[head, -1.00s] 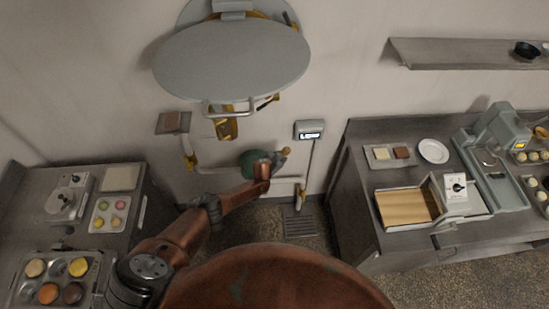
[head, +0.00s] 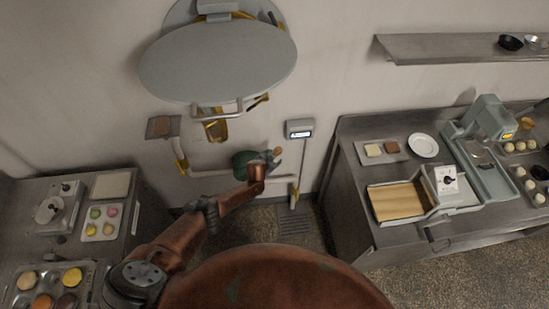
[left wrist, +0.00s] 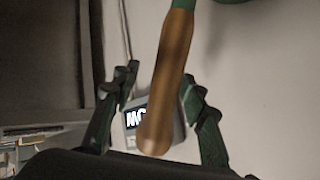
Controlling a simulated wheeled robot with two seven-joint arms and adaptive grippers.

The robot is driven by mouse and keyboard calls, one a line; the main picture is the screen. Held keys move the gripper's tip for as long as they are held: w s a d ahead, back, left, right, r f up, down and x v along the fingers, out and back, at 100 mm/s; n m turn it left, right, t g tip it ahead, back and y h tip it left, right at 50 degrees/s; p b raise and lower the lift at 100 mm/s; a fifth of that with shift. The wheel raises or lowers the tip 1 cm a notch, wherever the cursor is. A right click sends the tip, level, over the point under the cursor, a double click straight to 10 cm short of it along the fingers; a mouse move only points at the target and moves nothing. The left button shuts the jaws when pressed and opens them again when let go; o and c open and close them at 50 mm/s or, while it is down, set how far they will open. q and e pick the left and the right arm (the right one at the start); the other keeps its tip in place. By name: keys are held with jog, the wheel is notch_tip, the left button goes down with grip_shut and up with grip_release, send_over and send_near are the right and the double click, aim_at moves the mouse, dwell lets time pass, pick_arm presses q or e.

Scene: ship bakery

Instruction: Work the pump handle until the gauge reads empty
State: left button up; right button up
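The pump has a green body (head: 243,164) low against the wall, and its handle has a brown wooden grip (head: 277,152). My left gripper (head: 266,162) is at the handle. In the left wrist view, the wooden grip (left wrist: 172,65) runs between the spread fingers of my left gripper (left wrist: 160,80), with visible gaps on both sides. The gauge (head: 300,129) is a small grey box with a lit display on the wall to the right of the pump. It also shows behind the handle in the left wrist view (left wrist: 131,137), partly hidden; its reading is not legible. My right gripper is not in view.
A round grey panel (head: 215,62) hangs on the wall above the pump. A left counter (head: 150,185) holds trays of pastries. A right counter (head: 350,150) carries a plate and machines. A floor grate (head: 294,219) lies below the gauge.

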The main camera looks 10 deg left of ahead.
pick_arm(q)
jog(key=shift+a, duration=0.2)
jog(key=shift+s+r, duration=0.3)
jog(key=shift+s, duration=0.05)
jog(key=v, duration=1.1)
dwell(1.2)
